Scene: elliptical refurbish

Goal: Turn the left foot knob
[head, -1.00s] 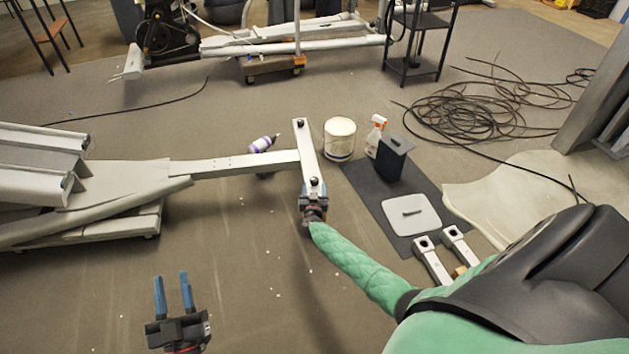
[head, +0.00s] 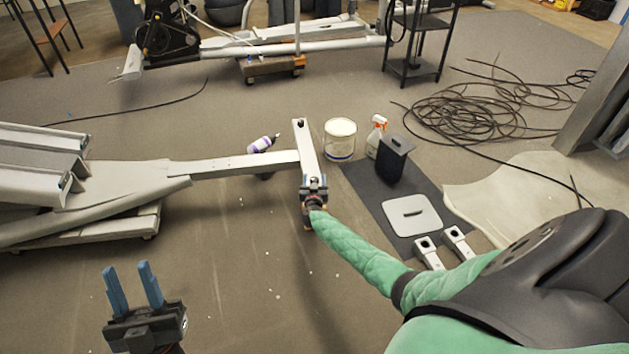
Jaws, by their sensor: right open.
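The elliptical's white foot bar (head: 307,147) stands across the end of a long white beam (head: 225,166). A small dark foot knob (head: 299,124) shows at its far end. At the near end is my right gripper (head: 314,181), with its blue fingers apart on either side of the bar's tip. A dark knob seems to sit between them, but the gripper largely hides it and I cannot tell if they touch. My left gripper (head: 131,277) is open and empty over bare floor at lower left.
A purple-white bottle (head: 261,144) lies behind the beam. A white bucket (head: 340,139), a spray bottle (head: 376,136) and a dark mat (head: 366,186) are to the right. Coiled cable (head: 480,115) lies further right. Floor left of my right arm is clear.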

